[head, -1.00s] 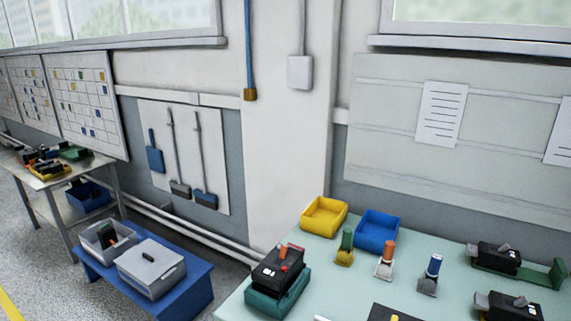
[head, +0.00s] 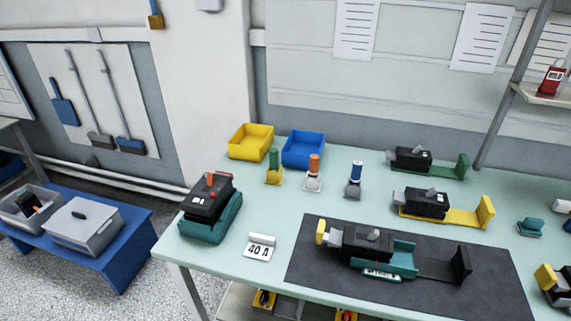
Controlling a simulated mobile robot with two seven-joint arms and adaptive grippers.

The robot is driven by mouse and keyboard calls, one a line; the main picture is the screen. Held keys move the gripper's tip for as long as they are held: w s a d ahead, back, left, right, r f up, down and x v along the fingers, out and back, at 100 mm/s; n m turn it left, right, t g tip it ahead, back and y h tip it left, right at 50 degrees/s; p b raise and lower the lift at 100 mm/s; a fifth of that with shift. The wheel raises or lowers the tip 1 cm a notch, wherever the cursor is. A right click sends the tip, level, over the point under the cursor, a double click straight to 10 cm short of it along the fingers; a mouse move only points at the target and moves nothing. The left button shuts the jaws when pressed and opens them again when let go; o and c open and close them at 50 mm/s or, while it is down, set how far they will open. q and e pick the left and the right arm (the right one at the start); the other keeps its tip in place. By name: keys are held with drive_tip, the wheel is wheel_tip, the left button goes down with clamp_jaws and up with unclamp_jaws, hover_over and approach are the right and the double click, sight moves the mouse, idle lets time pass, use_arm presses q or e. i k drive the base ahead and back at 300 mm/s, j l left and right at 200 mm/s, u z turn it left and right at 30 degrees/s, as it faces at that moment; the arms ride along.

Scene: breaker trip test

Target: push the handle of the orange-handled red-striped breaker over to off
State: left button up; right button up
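A black breaker (head: 207,203) with an orange handle (head: 210,180) sits in a teal cradle (head: 212,229) at the table's left front corner. A little red shows at its top edge; a full stripe is too small to make out. The handle stands up from the top; I cannot tell its switch position. Other black breakers have grey handles: one on a green rail fixture (head: 411,159), one on a yellow fixture (head: 427,203), one in a teal fixture (head: 372,242) on a dark mat (head: 310,262). Neither of my grippers is in view.
A "40 A" card (head: 259,248) lies right of the cradle. Behind stand yellow (head: 251,142) and blue (head: 303,148) bins and three small upright pieces with green, orange (head: 314,163) and blue tops. A blue bench (head: 122,240) with grey boxes stands left of the table.

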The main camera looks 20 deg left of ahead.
sight(209, 182)
drive_tip(key=j+z, duration=1.45)
drive_tip(key=k+j+z, duration=0.2)
drive_tip(key=z, duration=0.3)
drive_tip(key=j, duration=0.15)
